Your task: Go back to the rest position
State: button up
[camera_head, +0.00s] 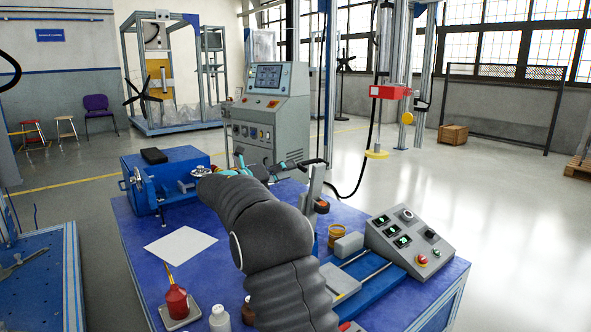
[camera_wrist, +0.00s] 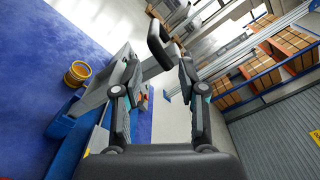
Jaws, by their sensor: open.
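My gripper (camera_head: 280,168) is above the far side of the blue table, partly hidden behind my dark sleeved arm in the head view. In the wrist view my gripper (camera_wrist: 159,66) has its two fingers spread, with nothing held between them. A dark handle (camera_wrist: 163,45) on a grey lever shows just past the gap between the fingertips. The handle (camera_head: 312,163) also shows in the head view, close to the right of my gripper, on top of an upright grey lever (camera_head: 315,188). I cannot tell whether a finger touches it.
The blue table (camera_head: 135,225) carries a blue vise-like machine (camera_head: 172,180), white paper (camera_head: 180,246), a red bottle (camera_head: 176,300), a white bottle (camera_head: 220,318), a yellow ring stack (camera_head: 338,236) and a control box (camera_head: 415,240). A console (camera_head: 268,110) stands behind.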

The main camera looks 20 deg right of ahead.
jog(key=shift+s+a, duration=0.1)
jog(key=shift+a, duration=0.3)
notch_tip(320, 180, down, 10)
jog(key=s+m+y, duration=0.1)
jog(key=m+y, duration=0.2)
jog(key=m, duration=0.4)
jog(key=s+a+f+m+g+y, duration=0.2)
jog(key=s+a+f+m+y, duration=0.2)
jog(key=s+f+m, duration=0.3)
jog(key=s+a+r+m+t+y, duration=0.1)
jog(key=s+a+m+y, duration=0.2)
jog(key=s, duration=0.9)
jog(key=s+a+r+m+t+y, duration=0.1)
jog(key=s+a+m+y, duration=0.3)
jog(key=s+m, duration=0.4)
jog(key=s+a+r+m+t+y, duration=0.1)
jog(key=s+a+m+y, duration=0.2)
jog(key=s, duration=1.5)
jog(key=shift+s+a+m, duration=0.25)
jog(key=shift+a+m, duration=1.05)
jog(key=shift+a, duration=0.25)
